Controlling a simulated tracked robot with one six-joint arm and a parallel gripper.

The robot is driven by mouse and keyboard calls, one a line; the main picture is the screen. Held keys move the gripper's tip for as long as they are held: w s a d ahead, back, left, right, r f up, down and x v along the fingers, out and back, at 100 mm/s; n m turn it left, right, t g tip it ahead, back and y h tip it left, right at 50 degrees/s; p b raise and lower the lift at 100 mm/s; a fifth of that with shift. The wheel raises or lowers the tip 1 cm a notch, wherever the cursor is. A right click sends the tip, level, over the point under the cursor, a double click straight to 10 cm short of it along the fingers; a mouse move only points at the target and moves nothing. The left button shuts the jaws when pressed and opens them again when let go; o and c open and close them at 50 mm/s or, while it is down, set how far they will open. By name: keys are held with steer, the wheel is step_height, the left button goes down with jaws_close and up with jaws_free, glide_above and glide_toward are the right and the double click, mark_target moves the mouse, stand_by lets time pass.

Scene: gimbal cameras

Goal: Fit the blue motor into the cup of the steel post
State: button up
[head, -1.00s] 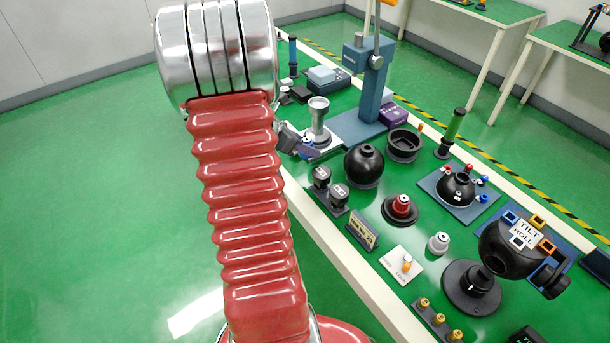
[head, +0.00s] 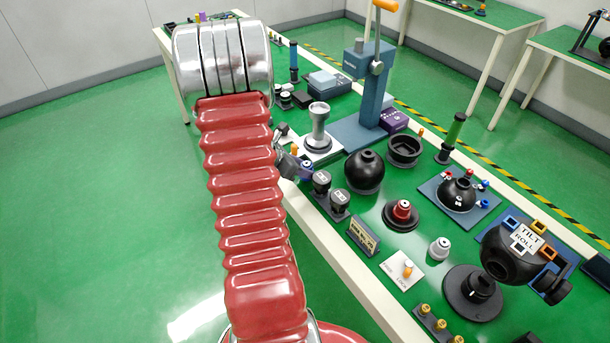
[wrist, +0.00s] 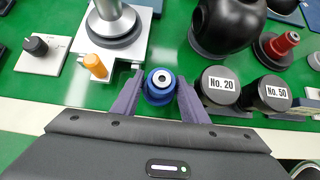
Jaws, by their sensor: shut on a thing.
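The blue motor (wrist: 158,88) is between the two purple-grey fingers of my gripper (wrist: 158,98) in the wrist view. The fingers are shut on its sides, and its round top with a pale centre faces the camera. In the head view my gripper (head: 297,168) is at the near edge of the bench, partly hidden by my arm. The steel post (head: 318,130) stands upright on a white plate, just beyond my gripper. Its flared cup (head: 319,107) is at the top. The wrist view shows only its lower shaft and dark foot (wrist: 118,28), up and left of the motor.
An orange-topped peg (wrist: 95,65) stands on the white plate's near corner. Black cylinders marked No. 20 (wrist: 219,85) and No. 50 (wrist: 268,93) stand close right of my gripper. A black ball (head: 365,168) and a blue press (head: 372,90) stand to the post's right.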

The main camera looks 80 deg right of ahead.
steer(key=shift+f, duration=1.05)
steer(key=shift+f, duration=0.1)
steer(key=o, duration=0.9)
steer(key=v, duration=1.2)
steer(key=shift+a, duration=0.1)
